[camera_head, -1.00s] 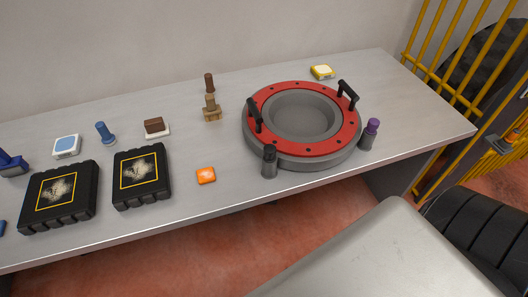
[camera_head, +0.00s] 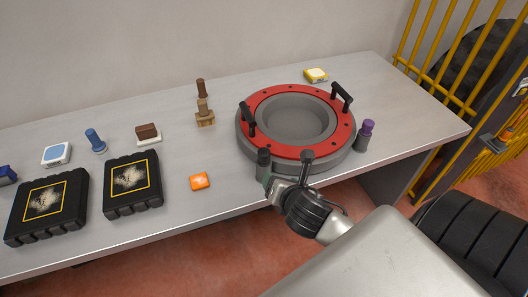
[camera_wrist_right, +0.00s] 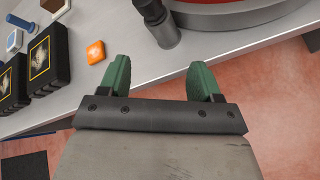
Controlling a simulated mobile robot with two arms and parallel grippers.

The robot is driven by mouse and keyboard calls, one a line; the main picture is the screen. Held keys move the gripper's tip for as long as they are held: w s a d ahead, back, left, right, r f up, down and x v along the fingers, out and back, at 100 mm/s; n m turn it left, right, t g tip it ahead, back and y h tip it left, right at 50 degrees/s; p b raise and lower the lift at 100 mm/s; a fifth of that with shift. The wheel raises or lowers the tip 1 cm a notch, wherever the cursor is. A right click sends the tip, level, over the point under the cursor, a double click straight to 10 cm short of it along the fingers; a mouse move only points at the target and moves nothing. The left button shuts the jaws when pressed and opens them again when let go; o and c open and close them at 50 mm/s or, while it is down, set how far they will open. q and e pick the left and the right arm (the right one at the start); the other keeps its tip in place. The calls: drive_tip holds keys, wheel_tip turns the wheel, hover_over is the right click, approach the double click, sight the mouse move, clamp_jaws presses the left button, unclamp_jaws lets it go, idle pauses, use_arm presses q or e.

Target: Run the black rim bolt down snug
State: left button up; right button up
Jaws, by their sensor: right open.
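The black rim bolt (camera_head: 264,158) stands upright at the front left edge of the grey base under the red ring (camera_head: 340,138), with a grey cylinder at its foot. In the right wrist view the black bolt (camera_wrist_right: 150,10) shows at the top, partly cut off, ahead of the fingers. My right gripper (camera_wrist_right: 155,75) is open and empty, its green fingers apart and short of the bolt. In the head view my right gripper (camera_head: 272,183) is beside and in front of the bolt, partly hidden by its own wrist. My left gripper is not in view.
A purple-topped bolt (camera_head: 366,133) stands right of the ring. Two black handles (camera_head: 341,97) rise from the ring. An orange block (camera_head: 200,181) lies left of the black bolt, with black cases (camera_head: 134,183) further left. The bench's front edge is close.

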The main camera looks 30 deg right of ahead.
sight(265, 153)
drive_tip(key=w+d+n, duration=0.1)
drive_tip(key=w+n, duration=0.1)
drive_tip(key=w, duration=0.2)
drive_tip(key=w+d+f+n+t, duration=0.1)
drive_tip(key=w+n, duration=0.1)
drive_tip(key=w, duration=0.2)
drive_tip(key=w+d+f+n, duration=0.1)
drive_tip(key=w+n, duration=0.1)
drive_tip(key=w, duration=0.2)
drive_tip(key=shift+w+d+n+t, duration=0.2)
drive_tip(key=shift+w+n+t, duration=0.05)
drive_tip(key=shift+n+t, duration=0.05)
drive_tip(key=shift+p, duration=0.3)
drive_tip(key=c, duration=0.9)
